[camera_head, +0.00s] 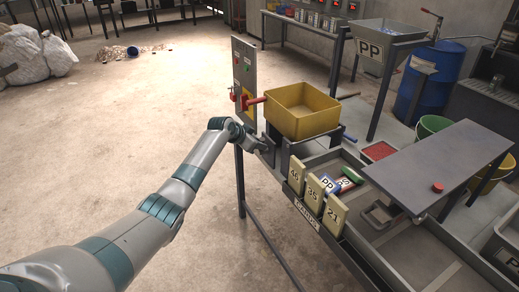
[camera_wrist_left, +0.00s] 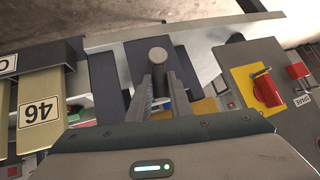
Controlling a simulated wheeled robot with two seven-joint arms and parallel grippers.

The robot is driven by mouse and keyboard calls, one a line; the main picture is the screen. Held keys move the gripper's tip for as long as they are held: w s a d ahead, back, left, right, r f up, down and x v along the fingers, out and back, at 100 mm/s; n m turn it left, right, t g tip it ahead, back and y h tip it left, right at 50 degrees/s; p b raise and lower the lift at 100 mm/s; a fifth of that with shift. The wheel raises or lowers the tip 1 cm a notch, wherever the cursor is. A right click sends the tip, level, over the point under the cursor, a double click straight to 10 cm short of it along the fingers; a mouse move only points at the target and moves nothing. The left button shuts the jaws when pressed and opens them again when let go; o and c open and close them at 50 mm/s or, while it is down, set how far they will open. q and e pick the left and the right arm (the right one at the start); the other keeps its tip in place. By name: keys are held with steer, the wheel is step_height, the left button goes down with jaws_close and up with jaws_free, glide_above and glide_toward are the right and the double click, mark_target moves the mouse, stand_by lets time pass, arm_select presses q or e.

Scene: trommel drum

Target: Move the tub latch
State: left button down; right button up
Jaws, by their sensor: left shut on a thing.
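My left gripper (camera_head: 266,146) is low at the tub's left front corner, by the stand. In the left wrist view my left gripper (camera_wrist_left: 160,88) is shut on a grey round-ended knob (camera_wrist_left: 158,56), which looks like the tub latch. The latch is too small and covered by the gripper to make out in the head view. My right gripper is not in view.
A grey control panel (camera_head: 243,65) with a red handle stands left of the tub; its red switch (camera_wrist_left: 266,89) shows in the wrist view. Numbered cream plates, one marked 46 (camera_wrist_left: 39,112), stand along the bench edge. The floor (camera_head: 150,120) at left is open.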

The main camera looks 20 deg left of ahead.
arm_select(q)
steer(key=shift+w+a+n+g+h+b, duration=0.35)
steer(key=shift+g+h+b, duration=0.25)
steer(key=shift+b, duration=0.2)
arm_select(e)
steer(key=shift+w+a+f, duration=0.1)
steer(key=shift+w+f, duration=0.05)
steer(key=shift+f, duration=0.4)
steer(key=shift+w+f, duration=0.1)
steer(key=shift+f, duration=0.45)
arm_select(q)
steer(key=shift+r, duration=0.1)
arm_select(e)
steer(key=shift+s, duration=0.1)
arm_select(q)
steer(key=c, duration=1.6)
jaws_free()
steer(key=shift+a, duration=0.1)
steer(key=shift+s+r, duration=0.1)
